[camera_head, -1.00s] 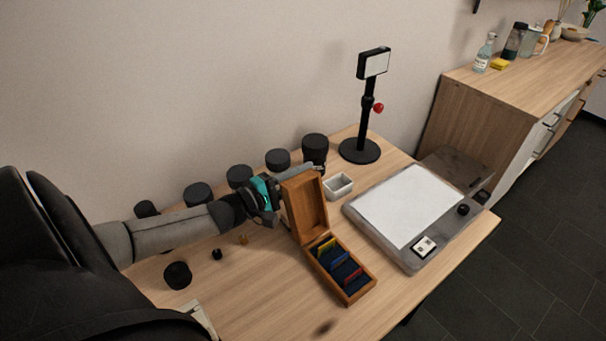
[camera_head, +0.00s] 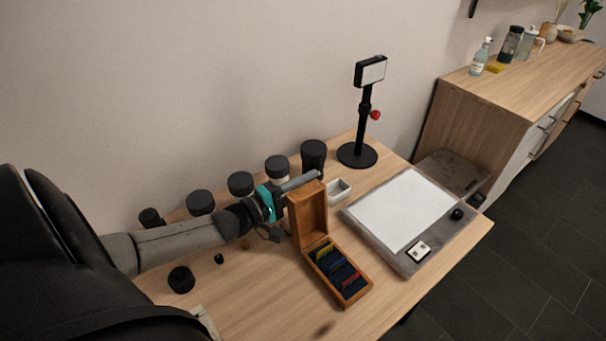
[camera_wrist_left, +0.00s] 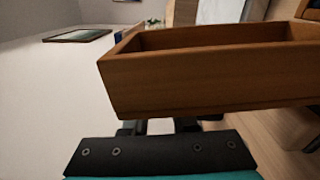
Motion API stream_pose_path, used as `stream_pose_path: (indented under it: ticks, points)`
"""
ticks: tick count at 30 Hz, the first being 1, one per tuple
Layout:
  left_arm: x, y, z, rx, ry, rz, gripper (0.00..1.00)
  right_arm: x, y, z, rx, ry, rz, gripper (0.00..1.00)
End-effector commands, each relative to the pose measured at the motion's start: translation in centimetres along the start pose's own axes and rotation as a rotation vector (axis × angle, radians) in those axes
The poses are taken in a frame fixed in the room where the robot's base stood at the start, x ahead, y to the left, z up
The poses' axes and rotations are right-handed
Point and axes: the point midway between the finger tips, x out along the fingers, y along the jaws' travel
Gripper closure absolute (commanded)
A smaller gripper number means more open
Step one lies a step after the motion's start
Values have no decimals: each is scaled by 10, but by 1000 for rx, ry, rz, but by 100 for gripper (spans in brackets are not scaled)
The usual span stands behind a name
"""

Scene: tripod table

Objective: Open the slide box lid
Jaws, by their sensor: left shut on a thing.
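The wooden slide box (camera_head: 350,291) lies on the table with its lid (camera_head: 309,215) standing up, roughly upright, at its far left end. Coloured slides (camera_head: 338,270), yellow, blue and red, stand in the open box. My left gripper (camera_head: 283,196) is at the outer left side of the lid, near its top edge, and is shut on the lid. In the left wrist view the lid (camera_wrist_left: 210,82) fills the middle, and the dark fingers (camera_wrist_left: 160,127) meet its lower edge, mostly hidden. My right gripper is not in view.
Several dark-capped jars (camera_head: 240,184) line the wall behind my left arm. A small white tray (camera_head: 339,190) stands just right of the lid. A grey board with white paper (camera_head: 400,210) lies to the right, with a black stand (camera_head: 357,155) behind.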

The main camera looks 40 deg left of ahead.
Motion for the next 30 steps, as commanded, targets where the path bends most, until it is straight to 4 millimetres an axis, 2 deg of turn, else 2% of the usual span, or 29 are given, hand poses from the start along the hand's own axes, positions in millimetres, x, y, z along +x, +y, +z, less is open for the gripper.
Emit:
stream_pose_path:
  ticks: [1,7,12,21,22,29,30]
  points:
    - [0,6,6,27,1,-1,100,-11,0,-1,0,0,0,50]
    - [0,10,24,82,0,-1,100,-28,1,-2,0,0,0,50]
    - [0,10,30,82,-1,0,100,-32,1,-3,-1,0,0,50]
    - [0,9,30,81,-1,1,100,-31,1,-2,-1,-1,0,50]
    - [0,9,30,81,-1,2,72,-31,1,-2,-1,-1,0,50]
    - [0,9,30,82,0,1,46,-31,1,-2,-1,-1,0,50]
    - [0,9,30,82,0,0,45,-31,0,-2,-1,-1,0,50]
